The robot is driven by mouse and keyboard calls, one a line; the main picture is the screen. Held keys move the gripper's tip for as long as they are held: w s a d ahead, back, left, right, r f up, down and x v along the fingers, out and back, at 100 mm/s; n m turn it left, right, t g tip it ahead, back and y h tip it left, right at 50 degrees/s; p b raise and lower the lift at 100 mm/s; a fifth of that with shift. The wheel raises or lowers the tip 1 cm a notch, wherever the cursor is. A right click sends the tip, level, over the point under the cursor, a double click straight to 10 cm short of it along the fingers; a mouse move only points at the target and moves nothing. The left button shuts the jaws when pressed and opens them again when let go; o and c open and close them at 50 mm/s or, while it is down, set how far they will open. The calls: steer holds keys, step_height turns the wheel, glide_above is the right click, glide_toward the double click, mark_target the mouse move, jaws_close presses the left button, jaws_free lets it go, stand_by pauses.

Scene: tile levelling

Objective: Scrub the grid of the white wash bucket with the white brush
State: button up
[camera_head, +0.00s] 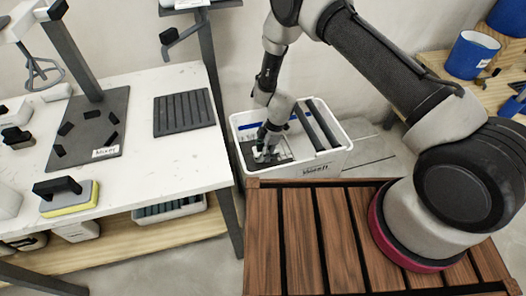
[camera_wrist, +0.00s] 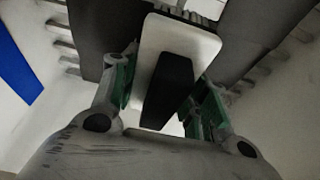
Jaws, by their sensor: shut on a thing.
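The white wash bucket (camera_head: 335,162) stands on the floor between the white table and the wooden slatted deck. Its dark grid (camera_head: 283,146) lies inside, on the left; it also shows in the wrist view (camera_wrist: 95,35). My gripper (camera_head: 268,150) reaches down into the bucket over the grid. It is shut on the black handle of the white brush (camera_wrist: 168,90), with a green-lined finger on each side. The brush's white plate (camera_wrist: 200,42) faces the grid, with dark bristles at its far edge. I cannot tell whether the bristles touch the grid.
Dark rollers (camera_head: 322,122) span the bucket's right part. A blue strip (camera_wrist: 15,65) marks the inner wall. The white table (camera_head: 140,150) holds a black ribbed mat (camera_head: 184,112) and a yellow sponge float (camera_head: 70,198). Blue buckets (camera_head: 470,55) stand at the right.

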mark_target(273, 163)
steer(key=shift+f, duration=0.55)
stand_by(0.4)
